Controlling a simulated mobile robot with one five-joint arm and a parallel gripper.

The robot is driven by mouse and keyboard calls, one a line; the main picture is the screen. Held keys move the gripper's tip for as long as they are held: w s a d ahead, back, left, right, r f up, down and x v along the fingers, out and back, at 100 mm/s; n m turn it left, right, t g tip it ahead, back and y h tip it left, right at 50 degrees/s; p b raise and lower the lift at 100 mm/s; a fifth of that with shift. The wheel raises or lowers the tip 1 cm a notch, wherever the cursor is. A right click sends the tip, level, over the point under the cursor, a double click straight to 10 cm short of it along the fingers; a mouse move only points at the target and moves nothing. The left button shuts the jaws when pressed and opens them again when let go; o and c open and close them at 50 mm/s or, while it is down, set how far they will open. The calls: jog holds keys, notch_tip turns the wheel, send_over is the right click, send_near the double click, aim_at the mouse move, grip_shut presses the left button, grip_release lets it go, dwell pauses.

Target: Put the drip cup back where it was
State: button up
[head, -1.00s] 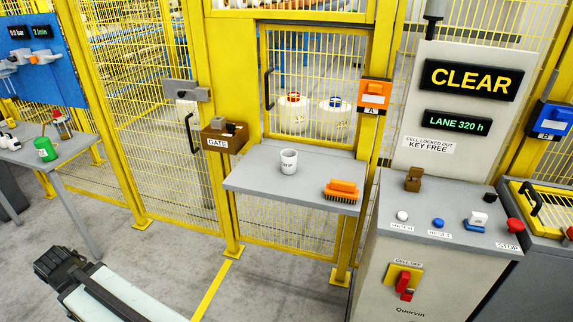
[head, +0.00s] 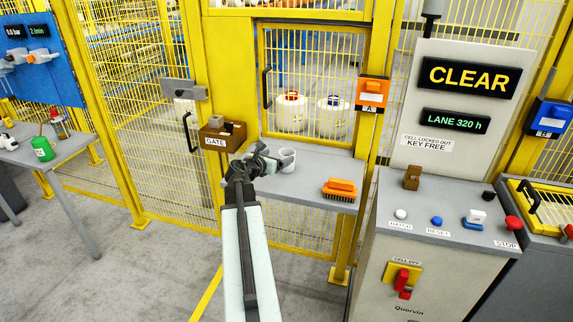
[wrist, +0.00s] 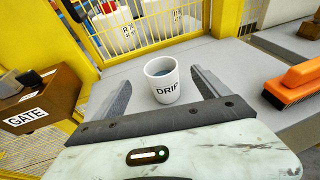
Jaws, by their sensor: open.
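The drip cup (head: 287,160) is a white cup marked "DRIP". It stands upright on the grey shelf (head: 318,172) in front of the yellow mesh hatch. In the wrist view the cup (wrist: 162,80) sits between the two open fingers of my gripper (wrist: 163,88), with a gap on each side. Dark liquid or a dark inside shows at its rim. In the head view my gripper (head: 262,163) is at the left side of the cup, and its fingers are partly hidden.
An orange brush (head: 340,190) lies on the shelf right of the cup. A brown GATE box (head: 222,136) is mounted left of the shelf. The grey control console (head: 430,225) stands to the right. A side table (head: 45,150) at the left holds a green can (head: 42,149) and bottles.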

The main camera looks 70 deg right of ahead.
jog(key=b, duration=0.2)
send_over(284, 172)
jog(key=shift+d+f, duration=0.2)
jog(key=shift+f, duration=0.45)
jog(key=shift+d+f, duration=0.15)
jog(key=shift+f, duration=0.45)
jog(key=shift+a, duration=0.1)
jog(key=shift+c, duration=1)
jog(key=c, duration=1.4)
